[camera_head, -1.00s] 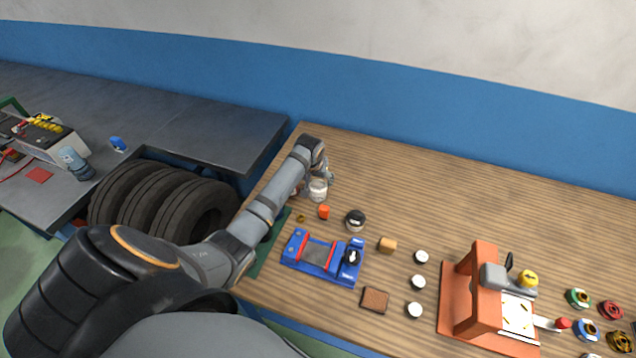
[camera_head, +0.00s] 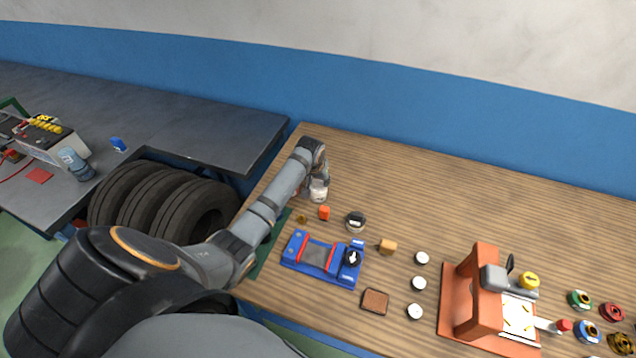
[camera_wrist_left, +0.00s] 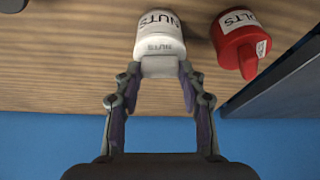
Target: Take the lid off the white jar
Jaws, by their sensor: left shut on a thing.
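The white jar (camera_wrist_left: 160,22), labelled NUTS, is at the top centre of the left wrist view. In the head view it (camera_head: 319,192) stands near the left end of the wooden table. Its white lid (camera_wrist_left: 160,47) has a pale grip part facing my left gripper (camera_wrist_left: 159,72). The two fingertips are shut on that part, one on each side. Whether the lid is apart from the jar cannot be told. In the head view my left gripper (camera_head: 321,174) is over the jar and partly hidden by its wrist. My right gripper is not in view.
A red BOLTS jar (camera_wrist_left: 240,35) stands close beside the white jar. An orange press (camera_head: 487,292) stands to the right. The table's back middle is clear.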

